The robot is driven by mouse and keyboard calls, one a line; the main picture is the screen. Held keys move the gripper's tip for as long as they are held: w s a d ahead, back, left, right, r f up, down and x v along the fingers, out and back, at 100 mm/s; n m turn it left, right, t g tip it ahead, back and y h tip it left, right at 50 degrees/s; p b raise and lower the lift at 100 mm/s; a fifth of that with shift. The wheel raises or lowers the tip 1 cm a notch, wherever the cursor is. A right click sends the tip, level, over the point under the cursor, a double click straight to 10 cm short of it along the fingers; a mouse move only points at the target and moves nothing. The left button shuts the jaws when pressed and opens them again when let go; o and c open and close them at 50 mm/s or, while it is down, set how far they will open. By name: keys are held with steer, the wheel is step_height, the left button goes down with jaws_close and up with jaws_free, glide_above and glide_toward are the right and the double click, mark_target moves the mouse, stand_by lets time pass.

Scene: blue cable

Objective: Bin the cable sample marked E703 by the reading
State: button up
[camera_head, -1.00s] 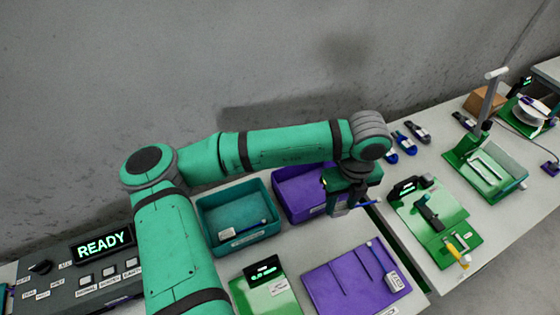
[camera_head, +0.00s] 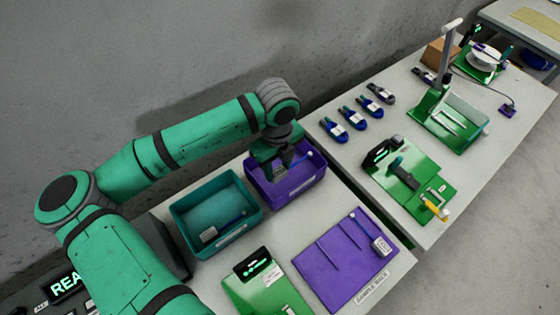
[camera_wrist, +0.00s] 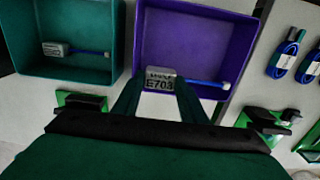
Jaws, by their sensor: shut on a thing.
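The cable sample marked E703 (camera_wrist: 160,83) is a grey tag with a short blue cable ending in a white tip. In the wrist view my gripper (camera_wrist: 158,90) is shut on its tag, and the sample is over the purple bin (camera_wrist: 215,42). In the head view my gripper (camera_head: 280,172) hangs over the purple bin (camera_head: 305,188), its fingers partly hidden. The teal bin (camera_head: 182,222) stands just left of it and holds another sample (camera_head: 210,235) with a blue cable. A further sample (camera_head: 380,245) lies on the purple sample rack (camera_head: 330,270).
A green device with a lit display (camera_head: 253,262) stands in front of the teal bin. On the right table are several coiled blue cables (camera_head: 353,116), a green fixture (camera_head: 410,178) with a yellow handle, and a green stand (camera_head: 455,125). Bare tabletop lies between them.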

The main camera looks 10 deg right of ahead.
mark_target(278, 172)
steer(key=shift+s+f, duration=0.1)
steer(key=shift+f, duration=1.75)
steer(key=shift+d+f, duration=0.1)
steer(key=shift+f, duration=1.55)
steer(key=shift+f, duration=1.5)
steer(key=o, duration=1.3)
steer(key=shift+c, duration=0.2)
steer(key=shift+r, duration=6)
